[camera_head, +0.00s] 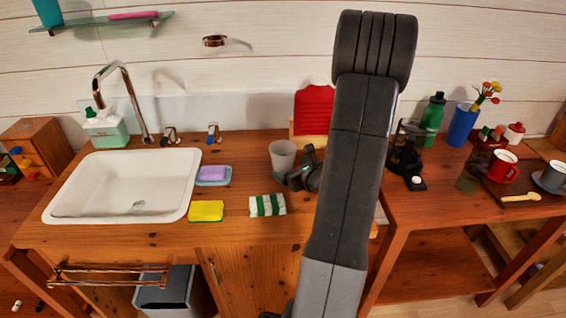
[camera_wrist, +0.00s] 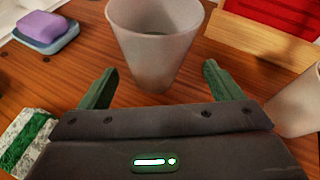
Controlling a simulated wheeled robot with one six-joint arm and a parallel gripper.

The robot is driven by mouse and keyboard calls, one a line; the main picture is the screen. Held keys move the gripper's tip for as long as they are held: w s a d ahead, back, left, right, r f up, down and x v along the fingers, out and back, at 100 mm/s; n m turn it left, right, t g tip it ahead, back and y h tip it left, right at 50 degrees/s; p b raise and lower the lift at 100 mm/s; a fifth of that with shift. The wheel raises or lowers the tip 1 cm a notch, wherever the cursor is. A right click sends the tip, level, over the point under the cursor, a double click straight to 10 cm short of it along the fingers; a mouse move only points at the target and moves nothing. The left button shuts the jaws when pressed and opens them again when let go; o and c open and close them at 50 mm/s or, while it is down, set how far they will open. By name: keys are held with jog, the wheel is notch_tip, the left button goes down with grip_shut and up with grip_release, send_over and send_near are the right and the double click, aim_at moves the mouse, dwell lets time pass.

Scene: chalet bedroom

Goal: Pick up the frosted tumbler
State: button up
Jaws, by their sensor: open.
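The frosted tumbler (camera_head: 282,158) is a pale grey, translucent cup standing upright on the wooden counter, right of the soap dish. In the wrist view the tumbler (camera_wrist: 155,45) stands just ahead of my gripper (camera_wrist: 157,82), between the lines of its two green fingers. In the head view my gripper (camera_head: 302,168) is at the tumbler's right side, partly hidden by my arm. A second pale cup (camera_wrist: 298,103) shows at the right edge of the wrist view.
A purple soap (camera_wrist: 45,26) sits on a blue dish (camera_wrist: 48,47) at left. A green-and-white cloth (camera_head: 267,205) and a yellow sponge (camera_head: 206,211) lie near the front. A red piece on a wooden block (camera_wrist: 250,40) stands behind right. The white sink (camera_head: 180,205) is at left.

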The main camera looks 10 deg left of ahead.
aim_at(289, 167)
jog(key=p+x, duration=0.1)
jog(key=x, duration=0.3)
jog(key=shift+s+a+r, duration=0.1)
jog(key=shift+a+r, duration=0.1)
jog(key=shift+a, duration=0.05)
jog(key=shift+w+a+f, duration=0.25)
jog(key=shift+w+a, duration=0.1)
jog(key=shift+w, duration=0.05)
jog(key=c, duration=1.2)
